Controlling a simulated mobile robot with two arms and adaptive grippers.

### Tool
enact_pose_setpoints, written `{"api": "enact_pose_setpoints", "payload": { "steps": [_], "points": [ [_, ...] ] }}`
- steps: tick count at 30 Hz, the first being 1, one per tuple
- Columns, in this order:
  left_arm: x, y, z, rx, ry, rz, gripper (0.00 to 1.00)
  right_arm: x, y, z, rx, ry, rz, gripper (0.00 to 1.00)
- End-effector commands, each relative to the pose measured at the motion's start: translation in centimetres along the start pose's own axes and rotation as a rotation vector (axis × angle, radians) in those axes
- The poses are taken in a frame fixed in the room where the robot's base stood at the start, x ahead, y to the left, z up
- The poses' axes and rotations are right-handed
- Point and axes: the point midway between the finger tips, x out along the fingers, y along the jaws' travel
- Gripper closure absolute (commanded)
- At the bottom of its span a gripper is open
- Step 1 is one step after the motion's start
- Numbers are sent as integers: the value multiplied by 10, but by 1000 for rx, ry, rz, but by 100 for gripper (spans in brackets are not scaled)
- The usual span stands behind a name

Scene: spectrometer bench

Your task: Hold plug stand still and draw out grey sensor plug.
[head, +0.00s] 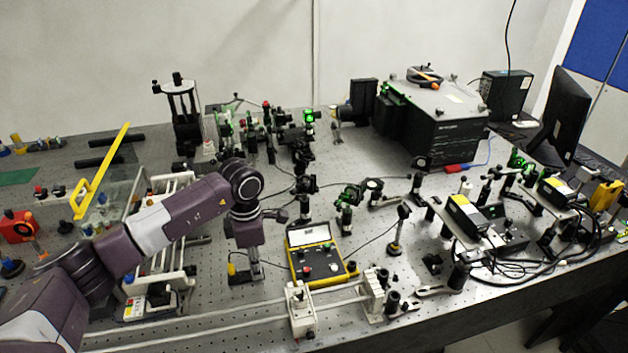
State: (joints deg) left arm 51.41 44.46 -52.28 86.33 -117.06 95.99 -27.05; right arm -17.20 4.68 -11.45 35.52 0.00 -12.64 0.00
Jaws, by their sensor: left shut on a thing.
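My left arm comes in from the left, and its wrist points down over the bench. My left gripper (242,264) is low near the bench top, left of the yellow-edged control box. It is shut on what looks like the small dark plug stand (245,278), which stands on the bench. The fingers and wrist cover much of the stand. A small yellow piece shows at its left side. I cannot make out the grey sensor plug clearly. My right gripper is not in view.
The yellow-edged control box (318,264) lies close to the right. A white rail (220,322) with pale mounts runs in front. Several optic posts stand behind, and a large black instrument (434,115) is at the back right. The back middle of the bench (350,155) is fairly clear.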

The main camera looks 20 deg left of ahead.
Motion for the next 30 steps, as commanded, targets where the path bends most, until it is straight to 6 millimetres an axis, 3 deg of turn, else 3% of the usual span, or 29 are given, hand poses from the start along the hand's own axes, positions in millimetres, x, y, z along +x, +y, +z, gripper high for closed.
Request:
{"api": "enact_pose_setpoints", "payload": {
  "steps": [2, 3, 9, 20, 30],
  "points": [
    [-1, 0, 0, 0, 0, 1, 100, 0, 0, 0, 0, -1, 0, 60],
    [-2, 1, 0, -1, -2, 2, 83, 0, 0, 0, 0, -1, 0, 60],
    [-1, 1, 0, -1, -1, 2, 64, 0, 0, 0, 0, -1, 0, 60],
    [-7, 1, 0, -1, -1, 2, 64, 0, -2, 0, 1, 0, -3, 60],
    [-74, 1, 1, 0, -3, 5, 64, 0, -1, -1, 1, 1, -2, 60]
  ]
}}
